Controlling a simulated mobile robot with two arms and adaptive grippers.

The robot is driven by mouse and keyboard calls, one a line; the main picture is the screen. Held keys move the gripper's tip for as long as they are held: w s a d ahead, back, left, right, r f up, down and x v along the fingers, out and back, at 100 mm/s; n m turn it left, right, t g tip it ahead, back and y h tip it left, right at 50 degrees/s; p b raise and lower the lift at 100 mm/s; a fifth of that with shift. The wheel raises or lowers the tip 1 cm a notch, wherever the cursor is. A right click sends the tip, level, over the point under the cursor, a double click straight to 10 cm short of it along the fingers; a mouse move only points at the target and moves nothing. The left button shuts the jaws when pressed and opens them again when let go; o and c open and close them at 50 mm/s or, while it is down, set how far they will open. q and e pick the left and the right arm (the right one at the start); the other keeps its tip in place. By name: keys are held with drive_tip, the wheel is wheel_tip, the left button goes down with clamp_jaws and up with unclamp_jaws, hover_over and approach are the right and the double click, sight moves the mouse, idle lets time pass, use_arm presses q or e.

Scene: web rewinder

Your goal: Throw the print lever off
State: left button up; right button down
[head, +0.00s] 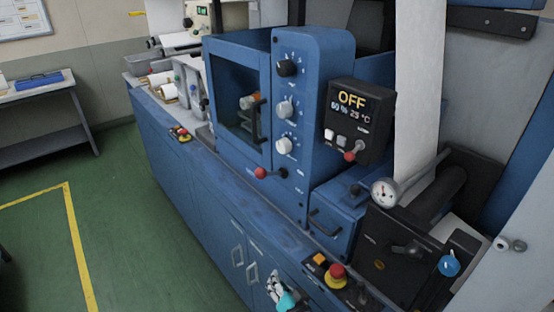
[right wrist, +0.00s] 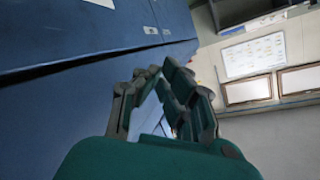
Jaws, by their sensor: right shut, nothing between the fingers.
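Two red-knobbed levers show in the head view. One lever (head: 262,173) sticks out low on the blue cabinet, below the dials. The other lever (head: 350,155) is at the bottom of the black display box (head: 372,118), which reads OFF, 60 % and 25 °C. Their labels are too small to read, so I cannot tell which is the print lever. My right gripper (head: 281,291) is at the bottom edge, beside the lower cabinet front, well below both levers. It also shows in the right wrist view (right wrist: 160,78), shut and empty. My left gripper is out of view.
A red emergency button (head: 337,274) and an orange button (head: 320,258) sit on the ledge above my right gripper. Three dials (head: 286,107) line the blue panel. A pressure gauge (head: 384,192) stands at right. The green floor (head: 135,230) at left is clear.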

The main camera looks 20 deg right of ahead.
drive_tip(key=w+d+r+m+t+h+p, duration=0.1)
drive_tip(key=w+r+m+t, duration=0.1)
drive_tip(key=r, duration=0.6)
drive_tip(key=w+d+r+m+t, duration=0.1)
drive_tip(key=w+r+t, duration=0.1)
drive_tip(key=r, duration=0.7)
drive_tip(key=m+t+h, duration=0.2)
drive_tip(key=m, duration=0.1)
approach(271, 172)
wheel_tip(271, 172, up, 2)
drive_tip(key=s, duration=0.3)
drive_tip(key=shift+w+d+r, duration=0.1)
drive_tip(key=shift+w+d, duration=0.1)
drive_tip(key=shift+d, duration=0.25)
drive_tip(key=p+x, duration=0.3)
drive_tip(key=x, duration=0.7)
drive_tip(key=shift+a+f+n+t+b, duration=0.2)
drive_tip(key=shift+n+t+b, duration=0.15)
drive_tip(key=shift+b, duration=0.2)
drive_tip(key=shift+s, duration=0.1)
